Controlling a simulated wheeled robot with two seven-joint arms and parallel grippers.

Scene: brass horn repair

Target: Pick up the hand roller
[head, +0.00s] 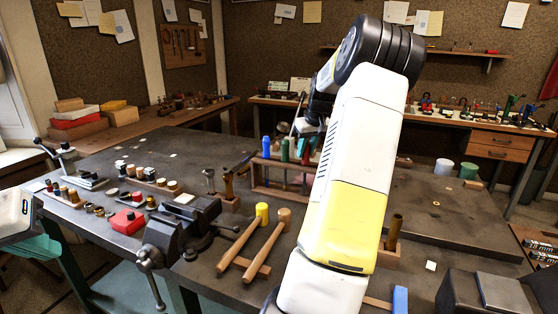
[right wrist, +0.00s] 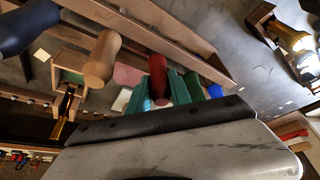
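A wooden tool rack (head: 262,178) stands on the dark bench and holds upright tools with a blue handle (head: 266,147), a green handle (head: 285,149) and a red handle (head: 305,155). I cannot tell which tool is the hand roller. My right arm reaches over the bench, and my right gripper (head: 311,126) is at the rack, largely hidden behind the arm. In the right wrist view a red handle (right wrist: 158,78) stands just past the gripper's dark edge, with green pieces on both sides and a tan wooden handle (right wrist: 102,60) to the left.
A vise (head: 180,228) stands at the bench's front edge. A yellow-headed mallet (head: 262,213) and a wooden mallet (head: 283,218) lie between vise and arm. The bench's far left is mostly clear.

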